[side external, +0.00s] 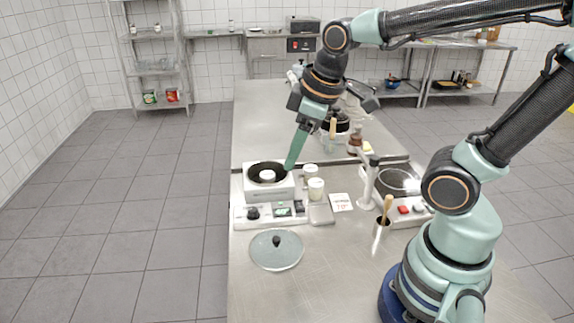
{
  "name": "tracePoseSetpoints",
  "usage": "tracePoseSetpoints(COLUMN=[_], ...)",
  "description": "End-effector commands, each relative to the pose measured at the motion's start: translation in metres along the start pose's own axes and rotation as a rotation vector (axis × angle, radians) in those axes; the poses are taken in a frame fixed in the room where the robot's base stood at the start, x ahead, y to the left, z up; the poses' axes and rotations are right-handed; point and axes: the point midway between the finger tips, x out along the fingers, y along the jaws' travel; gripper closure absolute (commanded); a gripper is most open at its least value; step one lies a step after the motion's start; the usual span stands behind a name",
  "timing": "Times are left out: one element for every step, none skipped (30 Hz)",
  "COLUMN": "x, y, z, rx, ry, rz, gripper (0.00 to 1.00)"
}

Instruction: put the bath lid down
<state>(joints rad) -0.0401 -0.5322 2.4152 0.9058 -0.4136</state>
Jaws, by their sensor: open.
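The bath lid (275,257), a round translucent disc with a dark knob, lies flat on the steel table in front of the bath. Nothing is holding it. The bath (268,195) is a white box with a round, dark, uncovered opening, and a pale round thing shows inside it. My gripper (330,137) is open, with its jaws spread wide and nothing seen between them. Its long green finger points down, with its tip by the right rim of the bath in the picture. It is well behind the lid and apart from it.
A control panel (252,215) with a knob and display sits before the bath. Two pale cups (316,189), a white card (341,202) and a grey block (321,214) stand to its right. A second heating unit (408,208) is farther right. The table's front left is clear around the lid.

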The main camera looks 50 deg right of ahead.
Motion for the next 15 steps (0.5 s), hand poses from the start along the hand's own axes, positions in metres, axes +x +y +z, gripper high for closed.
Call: tracePoseSetpoints(x=[-0.008,-0.012,-0.016,-0.018,-0.021,-0.023,-0.024,-0.025,-0.026,-0.026,-0.026,-0.026,-0.026,-0.026,-0.026], y=[0.003,0.004,0.005,0.006,0.006,0.007,0.008,0.008,0.008,0.008,0.008,0.008,0.008,0.008,0.008], z=[0.002,0.004,0.005,0.006,0.007,0.008,0.009,0.009,0.010,0.010,0.010,0.010,0.010,0.010,0.010], rx=[0.103,0.164,0.235,0.282,0.321,0.366,0.392,0.414,0.435,0.444,0.450,0.455,0.455,0.455,0.454], ry=[0.037,0.053,0.074,0.087,0.099,0.112,0.120,0.125,0.131,0.133,0.134,0.135,0.135,0.134,0.134], rz=[0.019,0.026,0.033,0.037,0.040,0.042,0.044,0.045,0.045,0.046,0.046,0.045,0.045,0.045,0.045], gripper=[0.47,0.47,0.47,0.47,0.47,0.47,0.47,0.47,0.47,0.47,0.47,0.47,0.47,0.47,0.47])
